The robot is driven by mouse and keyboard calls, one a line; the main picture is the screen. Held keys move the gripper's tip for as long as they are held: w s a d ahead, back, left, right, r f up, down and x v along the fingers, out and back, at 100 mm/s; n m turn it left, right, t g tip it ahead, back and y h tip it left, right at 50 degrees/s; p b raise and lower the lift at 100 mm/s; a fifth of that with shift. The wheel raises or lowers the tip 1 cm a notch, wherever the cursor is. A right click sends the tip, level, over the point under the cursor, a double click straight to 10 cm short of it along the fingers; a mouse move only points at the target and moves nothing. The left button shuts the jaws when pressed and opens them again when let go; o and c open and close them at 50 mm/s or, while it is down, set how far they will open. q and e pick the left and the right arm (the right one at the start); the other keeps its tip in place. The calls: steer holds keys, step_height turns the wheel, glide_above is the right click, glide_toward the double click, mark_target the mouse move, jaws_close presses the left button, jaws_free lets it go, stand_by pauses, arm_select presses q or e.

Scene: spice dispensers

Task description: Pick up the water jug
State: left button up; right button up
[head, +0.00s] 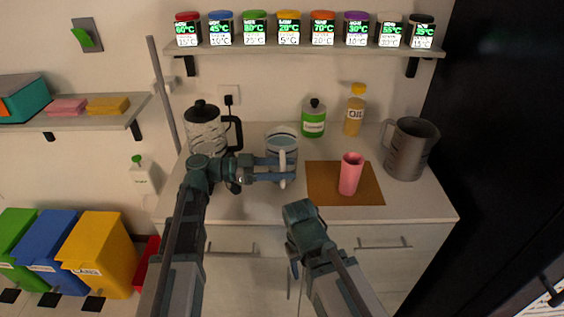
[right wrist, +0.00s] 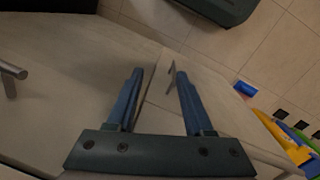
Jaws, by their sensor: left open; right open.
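The water jug (head: 283,138), a pale rounded jug with blue inside and a light vertical handle facing me, stands upright on the counter near the middle. My left gripper (head: 283,169) is open at the jug's handle, its blue fingers reaching in from the left, apart from each other. I cannot tell whether the fingers touch the handle. My right gripper (head: 293,275) is open and empty, pointing down in front of the counter's front edge. In the right wrist view its two blue fingers (right wrist: 157,75) are apart with nothing between them.
A black-lidded pot (head: 206,132) stands left of the jug. A pink cup (head: 350,174) stands on a brown mat (head: 325,190). A grey pitcher (head: 409,150), green bottle (head: 313,119) and oil bottle (head: 354,112) stand right and behind. Spice dispensers line the shelf (head: 300,50) above.

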arm_select(q)
steer(key=d, duration=0.2)
steer(key=shift+d, duration=0.4)
jaws_close()
stand_by(1.2)
